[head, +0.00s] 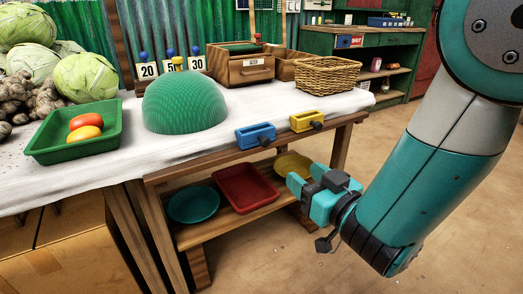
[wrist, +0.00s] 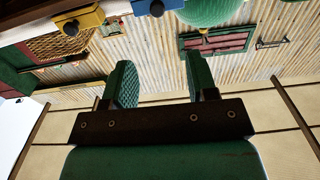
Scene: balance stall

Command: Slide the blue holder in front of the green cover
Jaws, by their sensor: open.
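The blue holder (head: 256,135) sits at the front edge of the table, just right of the green cover. It has a dark knob on its front and also shows at the top of the wrist view (wrist: 156,6). The green cover (head: 186,104) is a ribbed dome on the white cloth; part of it shows in the wrist view (wrist: 208,12). A yellow holder (head: 306,120) stands at the edge to the right of the blue one. My gripper (head: 296,188) is open and empty, below the table edge and apart from both holders.
A green tray (head: 75,143) with a red and a yellow item lies left of the dome. A wicker basket (head: 327,76) and a wooden drawer box (head: 240,69) stand behind. A lower shelf holds a teal bowl (head: 194,204), a red tray (head: 245,187) and a yellow bowl (head: 293,165).

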